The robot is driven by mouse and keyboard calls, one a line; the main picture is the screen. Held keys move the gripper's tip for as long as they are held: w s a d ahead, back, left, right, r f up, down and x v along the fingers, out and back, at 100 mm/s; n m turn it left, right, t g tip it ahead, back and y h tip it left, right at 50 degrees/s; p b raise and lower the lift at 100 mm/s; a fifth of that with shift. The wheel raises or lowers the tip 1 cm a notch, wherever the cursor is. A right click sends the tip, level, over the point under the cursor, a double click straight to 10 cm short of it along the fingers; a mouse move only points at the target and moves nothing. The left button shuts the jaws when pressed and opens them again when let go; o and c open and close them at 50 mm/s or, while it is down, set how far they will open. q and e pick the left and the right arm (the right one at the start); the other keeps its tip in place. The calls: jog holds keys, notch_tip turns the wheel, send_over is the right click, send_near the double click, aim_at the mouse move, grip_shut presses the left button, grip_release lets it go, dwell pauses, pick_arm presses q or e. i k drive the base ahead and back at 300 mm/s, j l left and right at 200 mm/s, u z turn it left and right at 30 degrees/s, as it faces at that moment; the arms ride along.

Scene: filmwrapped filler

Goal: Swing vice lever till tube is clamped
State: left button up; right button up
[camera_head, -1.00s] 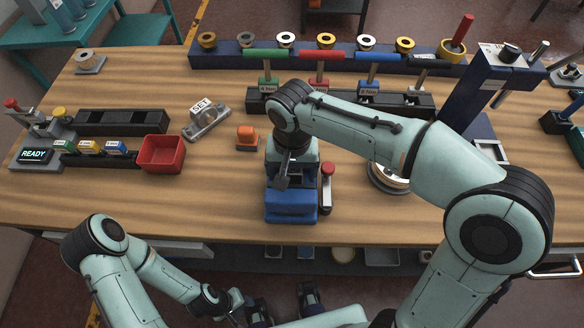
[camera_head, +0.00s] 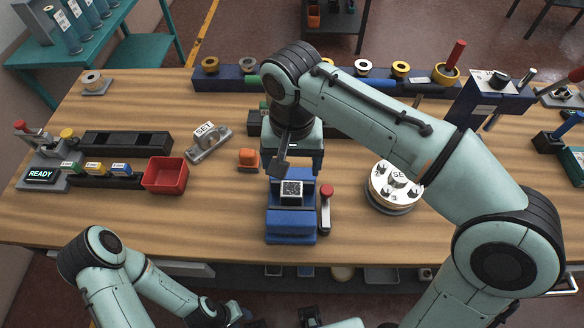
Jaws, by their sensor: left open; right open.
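The blue vice (camera_head: 291,228) stands near the front edge of the table. A square piece with a speckled black-and-white top (camera_head: 291,188) sits between its jaws; I cannot tell whether it is the tube or whether it is gripped. The vice lever (camera_head: 326,193), with a red knob, is at the vice's right side, its arm pointing toward the front. My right gripper (camera_head: 293,170) is open and empty above the back of the vice, apart from the lever. My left gripper (camera_head: 283,319) is open at the bottom edge, in front of the table and mostly cut off.
A round SET fixture (camera_head: 394,188) is to the right, partly behind my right arm. A READY display (camera_head: 41,176) stands far left. The front left table is clear.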

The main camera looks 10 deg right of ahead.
aim_at(326, 192)
jog(key=k, duration=1)
